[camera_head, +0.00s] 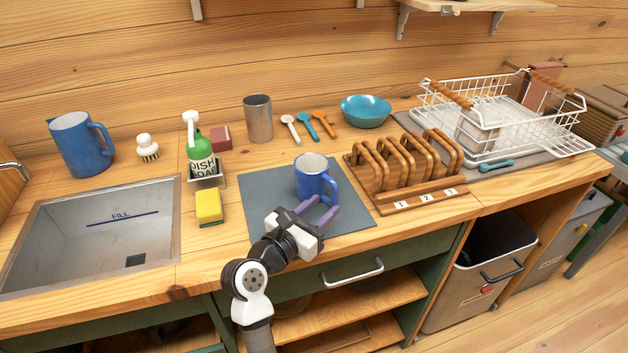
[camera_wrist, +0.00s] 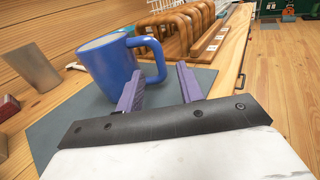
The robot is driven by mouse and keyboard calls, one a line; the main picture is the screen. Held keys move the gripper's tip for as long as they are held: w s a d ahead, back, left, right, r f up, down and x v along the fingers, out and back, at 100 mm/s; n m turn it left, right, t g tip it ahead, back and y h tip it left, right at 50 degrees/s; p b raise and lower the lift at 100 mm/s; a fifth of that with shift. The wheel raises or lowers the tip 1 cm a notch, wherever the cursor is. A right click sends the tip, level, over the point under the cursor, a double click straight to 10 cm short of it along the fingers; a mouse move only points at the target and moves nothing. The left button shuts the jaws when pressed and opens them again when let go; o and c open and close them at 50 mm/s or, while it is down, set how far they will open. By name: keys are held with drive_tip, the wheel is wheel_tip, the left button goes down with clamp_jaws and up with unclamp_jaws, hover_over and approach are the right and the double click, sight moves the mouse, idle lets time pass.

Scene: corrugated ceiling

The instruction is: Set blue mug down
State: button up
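A blue mug (camera_head: 311,180) stands upright on the dark grey mat (camera_head: 262,205), its handle on the right. In the wrist view the blue mug (camera_wrist: 108,68) is just ahead of the fingers, slightly left, with its handle in front of the gap between them. My gripper (camera_head: 322,207) is low over the mat on the near side of the mug. Its two purple fingers (camera_wrist: 158,72) are spread apart with nothing clamped between them. I cannot tell whether a fingertip touches the handle. A larger blue pitcher-like mug (camera_head: 82,145) stands at the far left behind the sink.
A wooden slotted rack (camera_head: 420,198) stands right of the mat, a steel cup (camera_head: 258,119) and teal bowl (camera_head: 366,111) behind. A yellow sponge (camera_head: 208,206) and green soap bottle (camera_head: 199,148) are left, beside the sink (camera_head: 95,225). A white wire basket (camera_head: 505,115) is far right.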

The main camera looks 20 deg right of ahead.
sight(333, 198)
drive_tip(key=p+x, duration=0.2)
drive_tip(key=x, duration=0.5)
drive_tip(key=shift+s, duration=0.1)
drive_tip(key=shift+d, duration=0.2)
drive_tip(key=shift+c, duration=0.3)
clamp_jaws()
